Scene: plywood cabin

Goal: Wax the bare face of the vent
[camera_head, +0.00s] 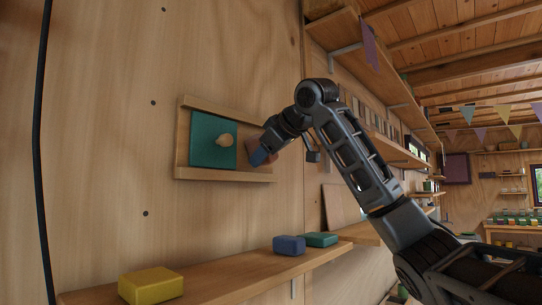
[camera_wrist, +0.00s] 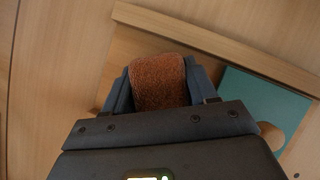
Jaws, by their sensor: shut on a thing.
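The vent is a wooden frame (camera_head: 225,176) on the plywood wall, with a rail along its top and bottom. The panel also shows at the right of the wrist view (camera_wrist: 262,105). Bare wood shows to the right of the panel. My gripper (camera_head: 262,152) is at the vent's right end, shut on a rust-brown, rough-textured block (camera_wrist: 159,82). I cannot tell whether the block touches the wood; my gripper hides part of that end.
A wooden shelf (camera_head: 225,282) runs below the vent. On it are a yellow block (camera_head: 151,285), a blue block (camera_head: 289,245) and a teal block (camera_head: 320,239). More shelves (camera_head: 395,150) line the wall at right. A black cable (camera_head: 40,150) hangs at far left.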

